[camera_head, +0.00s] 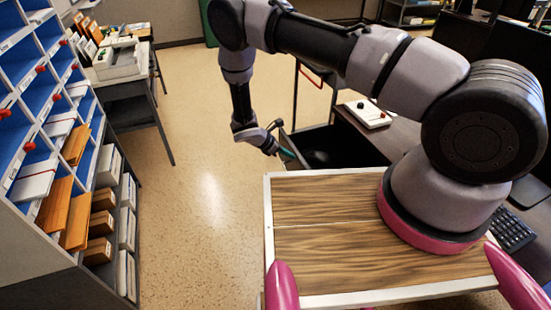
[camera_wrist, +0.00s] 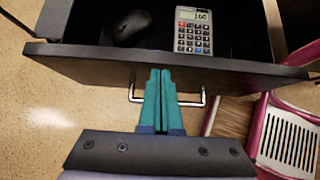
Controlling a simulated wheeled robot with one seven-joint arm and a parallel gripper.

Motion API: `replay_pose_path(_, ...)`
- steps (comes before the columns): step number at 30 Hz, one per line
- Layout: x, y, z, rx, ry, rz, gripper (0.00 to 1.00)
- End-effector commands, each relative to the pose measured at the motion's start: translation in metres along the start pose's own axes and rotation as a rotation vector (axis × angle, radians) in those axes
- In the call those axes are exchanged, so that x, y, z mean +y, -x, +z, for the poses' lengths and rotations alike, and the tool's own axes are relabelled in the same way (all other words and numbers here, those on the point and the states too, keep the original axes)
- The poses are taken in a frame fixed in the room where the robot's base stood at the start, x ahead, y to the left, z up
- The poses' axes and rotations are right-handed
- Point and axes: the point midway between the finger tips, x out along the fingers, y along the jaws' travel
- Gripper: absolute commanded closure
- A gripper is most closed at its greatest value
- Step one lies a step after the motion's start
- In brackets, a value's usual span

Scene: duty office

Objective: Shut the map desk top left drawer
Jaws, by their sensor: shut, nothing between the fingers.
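The dark drawer (camera_wrist: 230,72) stands pulled out in the wrist view, its front panel running across the picture. A black mouse (camera_wrist: 131,28) and a grey calculator (camera_wrist: 193,31) lie inside it. A silver bar handle (camera_wrist: 203,98) is on its front. My gripper (camera_wrist: 160,72) has its teal fingers together, in front of the panel at the middle of the handle. I cannot tell whether the tips touch the panel. In the head view the open drawer (camera_head: 345,150) sticks out from the dark desk (camera_head: 365,128), and my gripper (camera_head: 287,155) is at its left end.
A sorting rack (camera_head: 50,130) with blue compartments and folders stands at the left. A side table with a grey machine (camera_head: 118,60) is behind it. Clear floor (camera_head: 205,190) lies between the rack and the drawer. A keyboard (camera_head: 512,230) is on the right.

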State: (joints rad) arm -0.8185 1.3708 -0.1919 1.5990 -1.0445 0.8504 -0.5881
Motion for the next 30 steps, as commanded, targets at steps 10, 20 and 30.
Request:
replay_pose_path(10, -0.001, -0.071, 0.071, -0.003, -0.002, -0.004, 1.00)
replay_pose_path(20, -0.001, -0.136, 0.136, -0.003, -0.002, -0.004, 1.00)
replay_pose_path(30, -0.001, -0.185, 0.185, -0.001, -0.001, -0.002, 1.00)
